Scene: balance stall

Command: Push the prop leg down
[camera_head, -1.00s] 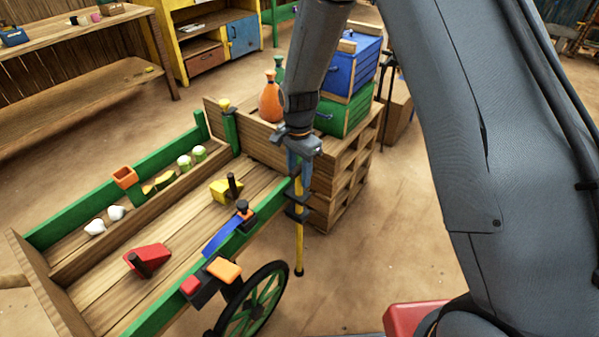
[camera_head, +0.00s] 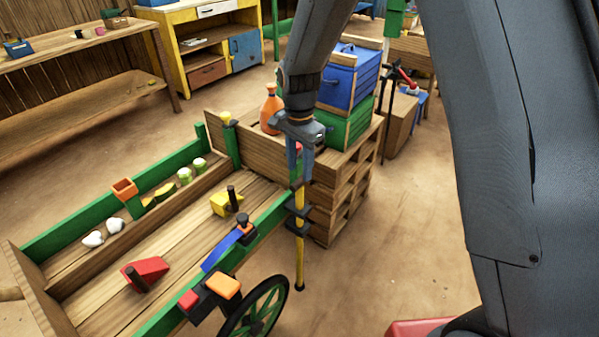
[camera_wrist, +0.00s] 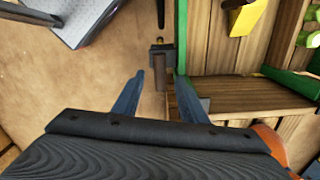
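The prop leg (camera_head: 300,255) is a yellow upright rod with a black foot. It runs through dark brackets (camera_head: 297,222) at the near right corner of the green-railed wooden cart (camera_head: 165,322). I cannot tell whether its foot touches the ground. My gripper (camera_head: 298,178) points down over the upper end of the leg. A small red patch shows beside the fingers there. In the wrist view my gripper (camera_wrist: 160,88) has its two blue fingers apart, with nothing seen clamped between them. A dark bracket (camera_wrist: 163,48) shows just beyond the fingertips.
A wooden crate stack (camera_head: 338,205) stands right behind the leg, carrying an orange bottle (camera_head: 271,110), a green box (camera_head: 345,128) and a blue box (camera_head: 347,82). The cart wheel (camera_head: 258,312) is left of the leg. The floor to the right is open.

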